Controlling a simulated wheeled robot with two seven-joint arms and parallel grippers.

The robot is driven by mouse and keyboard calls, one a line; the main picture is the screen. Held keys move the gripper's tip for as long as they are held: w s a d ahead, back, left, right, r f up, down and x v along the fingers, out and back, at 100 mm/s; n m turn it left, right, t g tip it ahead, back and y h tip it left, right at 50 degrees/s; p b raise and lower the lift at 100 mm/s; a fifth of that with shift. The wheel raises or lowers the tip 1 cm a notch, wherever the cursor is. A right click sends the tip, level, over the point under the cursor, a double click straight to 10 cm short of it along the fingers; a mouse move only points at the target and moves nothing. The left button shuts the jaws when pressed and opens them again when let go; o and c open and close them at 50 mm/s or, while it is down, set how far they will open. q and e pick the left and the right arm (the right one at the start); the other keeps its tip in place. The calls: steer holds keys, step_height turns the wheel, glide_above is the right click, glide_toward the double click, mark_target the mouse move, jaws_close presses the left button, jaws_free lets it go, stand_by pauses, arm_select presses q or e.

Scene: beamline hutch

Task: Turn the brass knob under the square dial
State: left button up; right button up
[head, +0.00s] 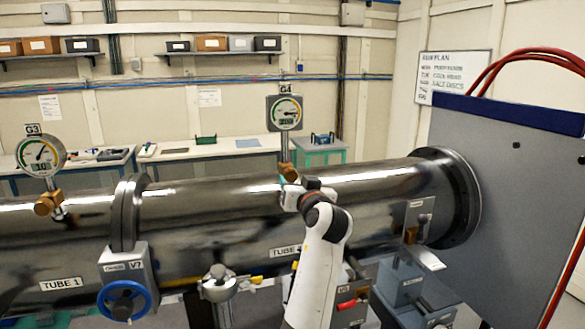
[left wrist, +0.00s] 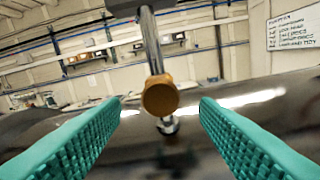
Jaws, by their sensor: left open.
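The square dial (head: 285,113), labelled G4, stands on a post above the long steel tube. Its brass knob (head: 289,173) sits low on the post, just above the tube. My left gripper (head: 299,187) is right by this knob in the head view, its fingers largely hidden. In the left wrist view, the brass knob (left wrist: 160,96) is centred between the two green fingers (left wrist: 161,108), with a gap on each side. The gripper is open and holds nothing. My right gripper is not in view.
A round dial (head: 40,155), labelled G3, with its own brass knob (head: 48,203) is at the left. A blue handwheel (head: 124,300) is at the lower left. The steel tube (head: 210,215) runs below the dials. A large grey panel (head: 500,190) stands at the right.

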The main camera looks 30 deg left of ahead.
mark_target(292, 177)
arm_select(q)
steer(key=p+x, duration=0.1)
steer(key=x, duration=0.1)
steer(key=shift+w+a+r, duration=0.15)
steer(key=shift+a+r, duration=0.05)
steer(key=shift+a, duration=0.05)
steer(key=shift+w+a+f, duration=0.2)
steer(key=shift+w+a, duration=0.2)
steer(key=shift+w, duration=0.05)
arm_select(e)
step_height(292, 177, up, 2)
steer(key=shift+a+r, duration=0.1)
arm_select(q)
steer(key=c, duration=1)
